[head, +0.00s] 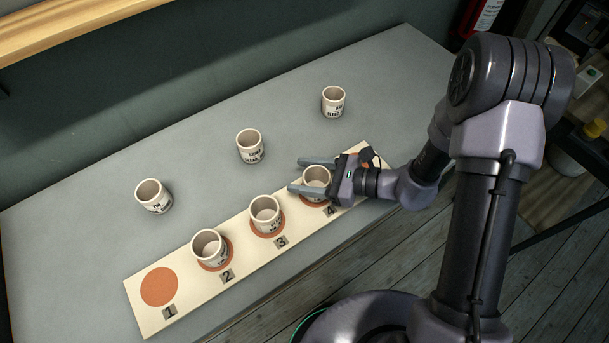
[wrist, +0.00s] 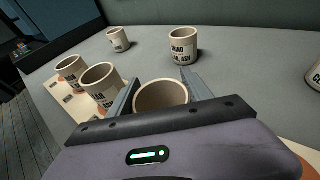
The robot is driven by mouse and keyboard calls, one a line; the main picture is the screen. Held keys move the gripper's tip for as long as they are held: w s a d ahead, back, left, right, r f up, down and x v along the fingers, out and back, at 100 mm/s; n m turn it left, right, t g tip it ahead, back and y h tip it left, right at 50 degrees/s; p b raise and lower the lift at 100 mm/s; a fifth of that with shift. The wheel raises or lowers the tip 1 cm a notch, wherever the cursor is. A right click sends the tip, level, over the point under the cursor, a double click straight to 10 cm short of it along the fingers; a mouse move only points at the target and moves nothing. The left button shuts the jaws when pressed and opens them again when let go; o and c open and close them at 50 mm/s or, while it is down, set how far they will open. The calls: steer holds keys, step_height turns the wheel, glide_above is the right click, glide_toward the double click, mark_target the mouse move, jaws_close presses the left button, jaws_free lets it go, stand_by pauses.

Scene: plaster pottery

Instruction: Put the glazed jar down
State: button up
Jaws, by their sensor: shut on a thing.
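My gripper (head: 314,175) is around a pale cup-shaped jar (head: 317,178) over the spot numbered 4 on the cream board (head: 146,319), and it is shut on it. The same jar (wrist: 162,96) shows between the fingers in the wrist view. The jar stands upright, and part of the orange disc shows around its base. Whether its base touches the board is hard to tell. Its label is mostly hidden. Similar jars stand on spot 2 (head: 209,247) and spot 3 (head: 265,214). Spot 1 (head: 159,287) is an empty orange disc.
Three more labelled jars stand on the grey table behind the board: at left (head: 153,196), in the middle (head: 250,146) and at the back right (head: 333,101). Grey table (head: 80,250) is bare between them. A wooden shelf (head: 70,28) juts from the wall.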

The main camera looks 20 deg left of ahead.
steer(key=o, duration=1.5)
steer(key=shift+f, duration=0.1)
